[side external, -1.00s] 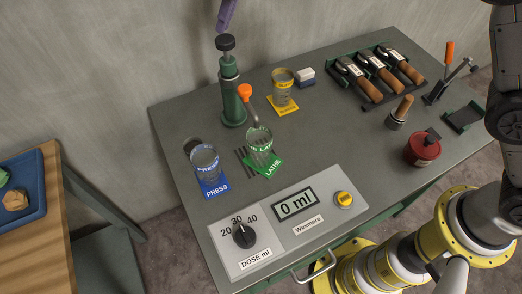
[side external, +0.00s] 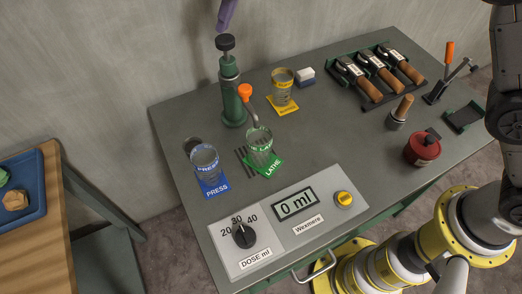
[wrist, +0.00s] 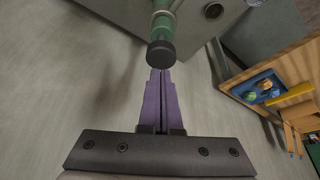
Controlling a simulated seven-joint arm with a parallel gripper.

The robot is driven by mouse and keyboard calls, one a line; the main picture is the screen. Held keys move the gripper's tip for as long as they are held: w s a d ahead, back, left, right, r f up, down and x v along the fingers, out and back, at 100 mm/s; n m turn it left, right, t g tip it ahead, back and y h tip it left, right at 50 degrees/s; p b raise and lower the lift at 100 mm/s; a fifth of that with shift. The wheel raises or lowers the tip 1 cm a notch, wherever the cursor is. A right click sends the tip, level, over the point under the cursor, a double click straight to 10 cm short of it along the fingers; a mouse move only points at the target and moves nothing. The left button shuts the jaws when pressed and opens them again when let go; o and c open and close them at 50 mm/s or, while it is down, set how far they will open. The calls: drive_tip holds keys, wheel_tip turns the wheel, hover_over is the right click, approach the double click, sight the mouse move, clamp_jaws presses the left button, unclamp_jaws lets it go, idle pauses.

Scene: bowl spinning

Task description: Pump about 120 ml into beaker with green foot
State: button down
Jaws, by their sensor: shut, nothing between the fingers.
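The beaker with the green foot, labelled LATHE (side external: 260,147), stands by the spout. My gripper (side external: 219,30) is shut and empty, with purple fingers just above the knob; a gap or touch is hard to tell. In the wrist view the shut fingers (wrist: 160,72) point at the knob (wrist: 161,54).
A blue-foot PRESS beaker (side external: 206,165) stands left of the LATHE beaker, and a yellow-foot beaker (side external: 282,88) stands behind it. A yellow button (side external: 344,199) sits on the panel. A red can (side external: 422,148) and a rack of wooden-handled tools (side external: 378,74) are at the right.

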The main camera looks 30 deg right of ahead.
sight(227, 39)
drive_tip(key=shift+f, duration=0.1)
drive_tip(key=shift+f, duration=2.15)
drive_tip(key=shift+r, duration=2.15)
drive_tip(key=shift+r, duration=0.15)
drive_tip(key=shift+r, duration=2.9)
